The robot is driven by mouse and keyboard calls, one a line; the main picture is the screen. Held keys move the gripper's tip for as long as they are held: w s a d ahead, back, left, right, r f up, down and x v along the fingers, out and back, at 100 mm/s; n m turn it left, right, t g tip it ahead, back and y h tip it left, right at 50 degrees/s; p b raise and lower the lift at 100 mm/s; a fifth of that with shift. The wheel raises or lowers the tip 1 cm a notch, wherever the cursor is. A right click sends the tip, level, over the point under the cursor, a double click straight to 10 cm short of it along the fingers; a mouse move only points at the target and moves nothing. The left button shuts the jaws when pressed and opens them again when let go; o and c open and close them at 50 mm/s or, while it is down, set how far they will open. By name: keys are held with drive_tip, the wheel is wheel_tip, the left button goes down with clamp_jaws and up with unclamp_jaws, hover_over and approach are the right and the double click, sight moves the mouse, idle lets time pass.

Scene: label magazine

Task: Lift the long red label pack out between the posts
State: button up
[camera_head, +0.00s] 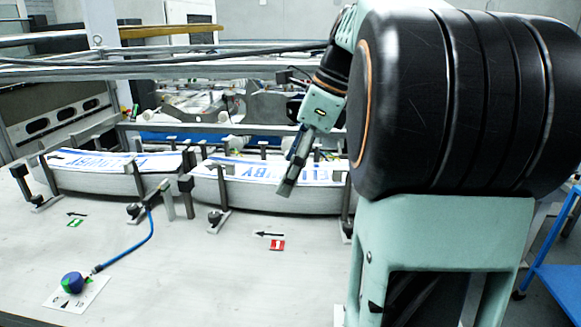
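Two long, curved stacks of white labels with blue print lie side by side between upright metal posts. The left stack (95,180) is behind a small green card (75,223). The right stack (262,197) is behind a small red card (277,245) with a black arrow beside it. I see no pack that is red itself. My gripper (287,188) points down in front of the right stack and hides part of its print. Its fingers overlap in this view, so I cannot tell their opening or whether they touch the stack. The stack's right end is partly hidden by my arm.
Posts (185,193) stand close along the front of both stacks, with rails behind. The table front (215,290) is clear.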

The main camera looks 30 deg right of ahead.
drive_tip(key=shift+r, duration=0.1)
drive_tip(key=c, duration=1.8)
drive_tip(key=shift+r+p, duration=3.95)
drive_tip(key=shift+p, duration=0.3)
drive_tip(key=shift+r+p, duration=0.65)
drive_tip(key=shift+r, duration=1.9)
